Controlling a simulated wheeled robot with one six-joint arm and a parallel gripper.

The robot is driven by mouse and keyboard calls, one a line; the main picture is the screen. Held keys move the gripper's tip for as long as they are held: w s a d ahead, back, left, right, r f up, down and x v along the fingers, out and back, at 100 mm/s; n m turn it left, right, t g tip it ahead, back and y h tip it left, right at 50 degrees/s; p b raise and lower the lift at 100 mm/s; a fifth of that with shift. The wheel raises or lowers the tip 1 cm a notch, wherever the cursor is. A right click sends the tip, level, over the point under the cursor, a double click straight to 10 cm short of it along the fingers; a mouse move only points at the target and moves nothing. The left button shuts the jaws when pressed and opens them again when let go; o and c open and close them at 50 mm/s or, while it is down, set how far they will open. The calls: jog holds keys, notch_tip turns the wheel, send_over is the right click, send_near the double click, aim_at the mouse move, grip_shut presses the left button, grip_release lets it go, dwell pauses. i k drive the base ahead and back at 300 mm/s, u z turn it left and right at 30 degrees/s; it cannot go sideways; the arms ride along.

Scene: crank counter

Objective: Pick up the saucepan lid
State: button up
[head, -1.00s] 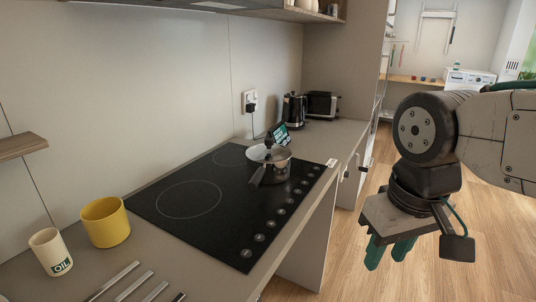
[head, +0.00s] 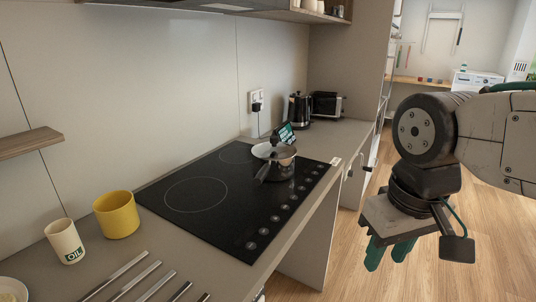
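The saucepan (head: 281,173) stands on the black hob, with its dark handle pointing toward the front left. My gripper (head: 390,254) hangs over the floor at the right, well apart from the pan and lid. Its two teal fingers point down, stand apart and hold nothing.
The black hob (head: 190,215) has free room left of the pan. A yellow pot (head: 117,216), an oil cup (head: 65,242) and several metal bars (head: 133,282) are at the near left. A kettle (head: 299,110), a toaster (head: 327,104) and a tablet (head: 286,133) stand behind.

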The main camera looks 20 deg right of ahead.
aim_at(273, 150)
jog(key=z, duration=0.05)
jog(key=k, duration=1.25)
jog(key=z, duration=0.7)
jog(key=i, duration=0.75)
jog(key=z, duration=0.6)
jog(key=i, duration=1.5)
jog(key=u, duration=1.2)
jog(key=i, duration=0.45)
jog(key=u, duration=0.45)
